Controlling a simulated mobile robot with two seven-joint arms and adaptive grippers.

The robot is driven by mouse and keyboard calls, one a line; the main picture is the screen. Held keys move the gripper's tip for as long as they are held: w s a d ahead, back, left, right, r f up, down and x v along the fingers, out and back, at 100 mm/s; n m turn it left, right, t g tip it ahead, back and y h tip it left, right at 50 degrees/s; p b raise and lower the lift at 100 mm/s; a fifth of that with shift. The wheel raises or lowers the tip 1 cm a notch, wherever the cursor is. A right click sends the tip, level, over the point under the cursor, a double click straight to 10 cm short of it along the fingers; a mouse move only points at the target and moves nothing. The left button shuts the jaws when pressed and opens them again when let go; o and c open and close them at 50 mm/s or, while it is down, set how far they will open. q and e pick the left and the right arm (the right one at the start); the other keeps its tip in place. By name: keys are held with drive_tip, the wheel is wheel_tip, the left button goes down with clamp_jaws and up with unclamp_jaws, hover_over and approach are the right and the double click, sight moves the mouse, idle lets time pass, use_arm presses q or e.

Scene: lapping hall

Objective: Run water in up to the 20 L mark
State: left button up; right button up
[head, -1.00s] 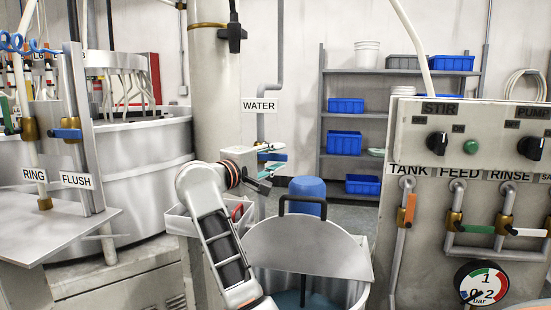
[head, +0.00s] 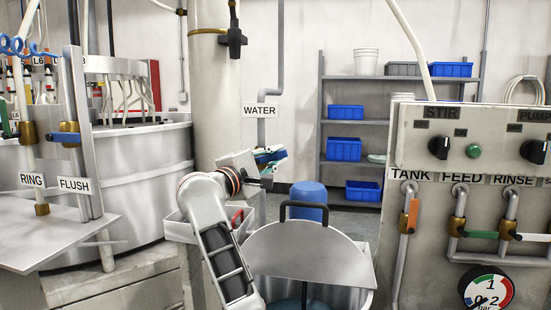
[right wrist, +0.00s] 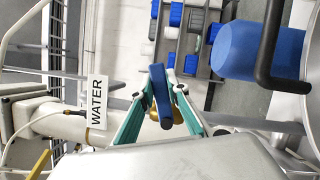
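My right gripper (head: 266,163) is at the valve below the WATER sign (head: 260,111). In the right wrist view its teal fingers (right wrist: 160,98) converge on both sides of a blue lever (right wrist: 161,92), with brass behind it. The fingers appear closed on the lever. The blue lever also shows in the head view (head: 270,154). Below stands a round metal tub (head: 367,290), partly covered by a grey half lid (head: 305,250) with a black handle. A little bluish content shows under the lid. No 20 L mark is visible. My left gripper is out of view.
A control panel (head: 470,150) with TANK, FEED and RINSE valves and a gauge (head: 487,287) stands at right. At left are the RING and FLUSH valves (head: 62,138) and a large round machine (head: 150,180). A blue drum (head: 308,197) stands behind the tub.

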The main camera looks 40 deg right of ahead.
drive_tip(key=shift+o, duration=1.4)
drive_tip(key=v, duration=1.2)
idle(0.5)
